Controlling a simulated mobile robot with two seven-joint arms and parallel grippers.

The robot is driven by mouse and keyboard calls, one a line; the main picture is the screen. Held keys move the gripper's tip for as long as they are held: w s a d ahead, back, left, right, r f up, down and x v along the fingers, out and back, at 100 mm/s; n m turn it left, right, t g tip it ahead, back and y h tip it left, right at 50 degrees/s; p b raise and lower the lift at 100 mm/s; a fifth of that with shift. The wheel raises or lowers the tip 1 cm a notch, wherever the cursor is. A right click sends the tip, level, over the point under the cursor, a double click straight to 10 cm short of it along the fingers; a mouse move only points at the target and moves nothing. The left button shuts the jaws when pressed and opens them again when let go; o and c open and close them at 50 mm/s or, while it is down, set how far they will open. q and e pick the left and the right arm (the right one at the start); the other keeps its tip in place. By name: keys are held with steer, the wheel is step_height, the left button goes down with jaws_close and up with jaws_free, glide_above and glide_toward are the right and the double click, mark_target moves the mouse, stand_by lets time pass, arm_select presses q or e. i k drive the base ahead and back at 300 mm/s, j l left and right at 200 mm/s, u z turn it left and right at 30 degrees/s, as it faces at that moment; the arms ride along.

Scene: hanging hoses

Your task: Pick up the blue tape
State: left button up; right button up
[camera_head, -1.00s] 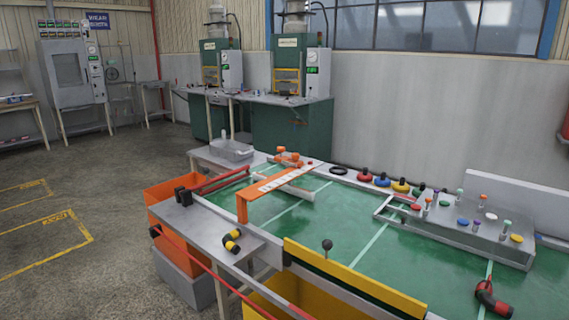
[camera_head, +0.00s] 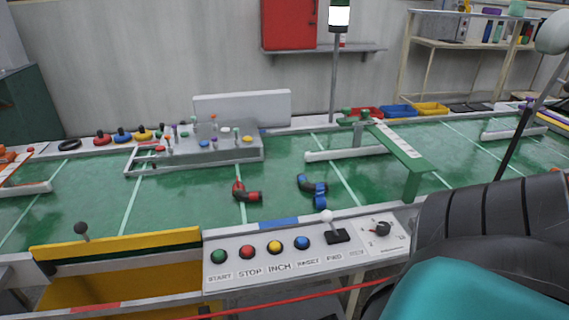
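A blue round piece (camera_head: 122,135) with a black upright part stands at the back edge of the green table, between a red one and a yellow one. It may be the blue tape, but it is too small to be sure. A blue and black bent hose piece (camera_head: 314,190) lies on the green surface near the middle. Neither of my grippers shows in the view.
A red and black hose piece (camera_head: 245,193) lies left of the blue one. A grey fixture (camera_head: 225,150) stands behind them. A button panel (camera_head: 300,252) lines the front edge. A large black and teal shape (camera_head: 490,240) blocks the lower right.

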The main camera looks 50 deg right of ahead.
mark_target(319, 197)
steer(key=k+z, duration=0.15)
steer(key=z, duration=1.7)
